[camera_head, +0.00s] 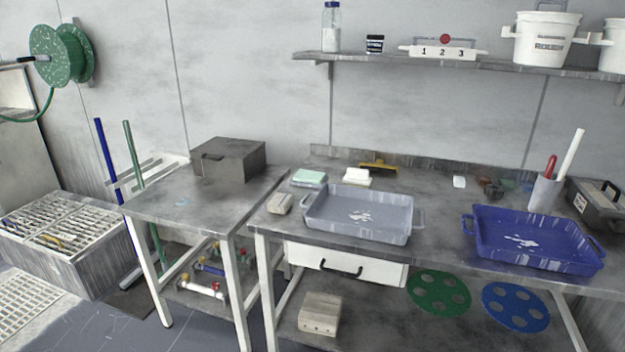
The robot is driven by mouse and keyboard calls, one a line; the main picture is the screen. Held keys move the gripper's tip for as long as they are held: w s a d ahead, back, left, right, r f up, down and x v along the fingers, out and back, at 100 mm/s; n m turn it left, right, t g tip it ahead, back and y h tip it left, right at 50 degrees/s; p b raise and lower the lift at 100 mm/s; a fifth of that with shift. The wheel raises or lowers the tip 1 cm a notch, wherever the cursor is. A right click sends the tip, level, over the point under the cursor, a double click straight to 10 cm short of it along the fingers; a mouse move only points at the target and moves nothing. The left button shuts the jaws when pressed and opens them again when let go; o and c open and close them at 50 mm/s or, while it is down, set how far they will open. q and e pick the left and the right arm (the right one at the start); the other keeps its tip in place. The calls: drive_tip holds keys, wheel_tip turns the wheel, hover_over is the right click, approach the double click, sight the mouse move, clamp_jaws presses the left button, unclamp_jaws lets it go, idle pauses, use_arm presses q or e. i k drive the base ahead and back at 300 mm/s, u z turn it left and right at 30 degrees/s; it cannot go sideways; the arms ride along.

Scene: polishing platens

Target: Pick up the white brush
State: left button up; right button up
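A grey cup (544,194) stands at the right of the bench. A long white handle (571,153) leans out of it to the right, beside a shorter red handle (550,166). The white one may be the white brush; its lower end is hidden in the cup, so I cannot see bristles. A white block (357,177) lies behind the grey tray, next to a yellow-brown brush-like tool (378,167). Neither of my grippers shows in the head view.
The grey tray (316,226) and blue tray (487,249) sit on the bench, with bare top between them. A dark toolbox (592,203) stands right of the cup. A green sponge-like block (309,178) lies left. A shelf (440,63) hangs above.

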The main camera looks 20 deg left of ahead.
sight(357, 177)
drive_tip(key=u, duration=1.8)
drive_tip(key=i, duration=1.6)
drive_tip(key=z, duration=3.05)
